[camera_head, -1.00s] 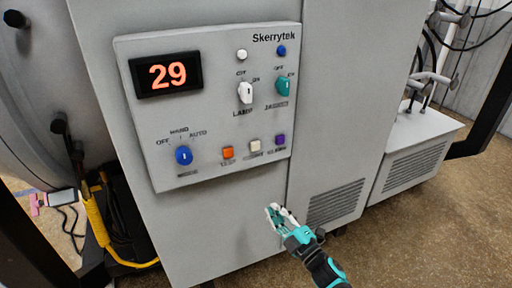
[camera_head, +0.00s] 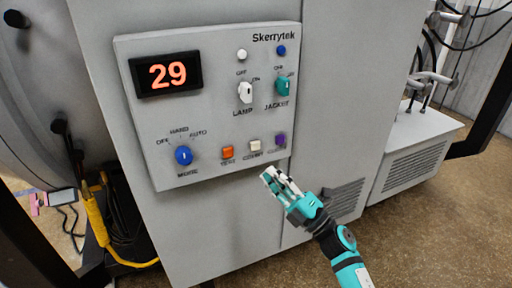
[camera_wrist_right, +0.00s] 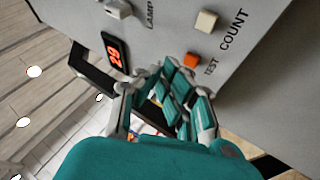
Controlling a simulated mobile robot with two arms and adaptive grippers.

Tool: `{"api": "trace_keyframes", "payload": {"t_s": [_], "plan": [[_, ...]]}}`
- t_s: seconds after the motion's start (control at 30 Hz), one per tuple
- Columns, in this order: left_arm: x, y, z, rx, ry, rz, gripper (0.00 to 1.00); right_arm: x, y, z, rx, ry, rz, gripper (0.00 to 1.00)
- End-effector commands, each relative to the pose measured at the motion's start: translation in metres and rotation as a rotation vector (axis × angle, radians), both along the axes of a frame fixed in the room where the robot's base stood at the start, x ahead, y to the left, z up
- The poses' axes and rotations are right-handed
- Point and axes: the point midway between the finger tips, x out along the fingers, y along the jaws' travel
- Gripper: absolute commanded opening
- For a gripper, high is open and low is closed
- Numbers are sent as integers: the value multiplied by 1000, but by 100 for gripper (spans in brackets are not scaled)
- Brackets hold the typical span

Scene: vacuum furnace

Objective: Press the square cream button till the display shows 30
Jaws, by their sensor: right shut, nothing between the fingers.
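The square cream button (camera_head: 255,145), labelled COUNT, sits in the lower row of the grey control panel (camera_head: 220,115), between an orange and a purple button. It also shows in the right wrist view (camera_wrist_right: 206,22). The display (camera_head: 166,74) reads 29 in orange-red digits, and it shows at the left in the right wrist view (camera_wrist_right: 115,52). My right gripper (camera_head: 268,174) is shut and empty, just below and slightly right of the cream button, apart from it in the picture. Its fingers (camera_wrist_right: 166,66) also show in the wrist view. My left gripper is out of view.
Near the cream button are the orange TEST button (camera_head: 227,152) and the purple button (camera_head: 280,139). Above are the white LAMP knob (camera_head: 245,92) and teal JACKET knob (camera_head: 283,85). The blue MODE knob (camera_head: 184,155) is at left.

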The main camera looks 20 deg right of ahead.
Motion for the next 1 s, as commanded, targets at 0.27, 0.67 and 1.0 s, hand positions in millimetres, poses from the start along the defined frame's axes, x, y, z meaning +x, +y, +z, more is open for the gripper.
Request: {"api": "trace_keyframes", "payload": {"t_s": [0.27, 0.67, 1.0], "plan": [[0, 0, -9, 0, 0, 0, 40, 35, 1, -1, 1, -2, -1, 0], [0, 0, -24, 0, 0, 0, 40, 79, 3, -1, 1, 0, 0, 0], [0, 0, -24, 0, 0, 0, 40, 84, 3, 0, 1, 1, 0, 0]]}}
